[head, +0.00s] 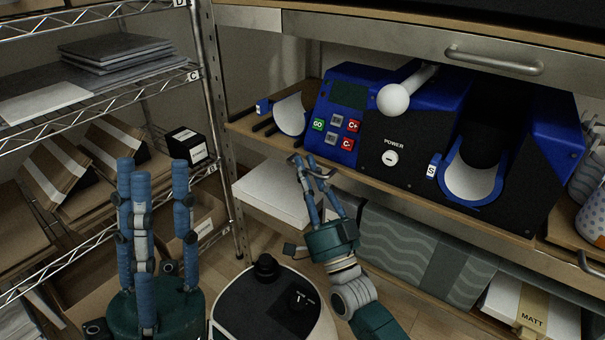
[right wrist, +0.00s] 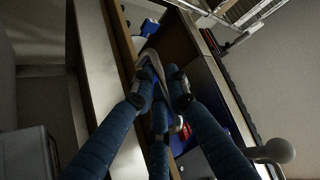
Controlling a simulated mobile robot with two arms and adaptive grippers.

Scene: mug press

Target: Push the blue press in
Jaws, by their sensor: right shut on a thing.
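The blue press (head: 345,120) is a blue and black machine with a lever ending in a white ball, coloured buttons and a power knob. It stands on a wooden shelf board (head: 395,185) under a counter. My right gripper (head: 310,168) is at the front edge of this board, left of the press's middle. It is shut on a curved grey metal handle (right wrist: 154,66), partly hidden by the fingers. The white ball (right wrist: 280,150) shows at lower right in the right wrist view. My left gripper (head: 148,175) is upright, open and empty, apart from the shelf.
A wire rack (head: 150,92) with cardboard boxes and a black box (head: 188,145) stands at left. A counter drawer with a metal handle (head: 495,62) is above the press. A grey wavy-patterned box (head: 430,245) lies below the shelf board. A spotted cup (head: 592,222) is at far right.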

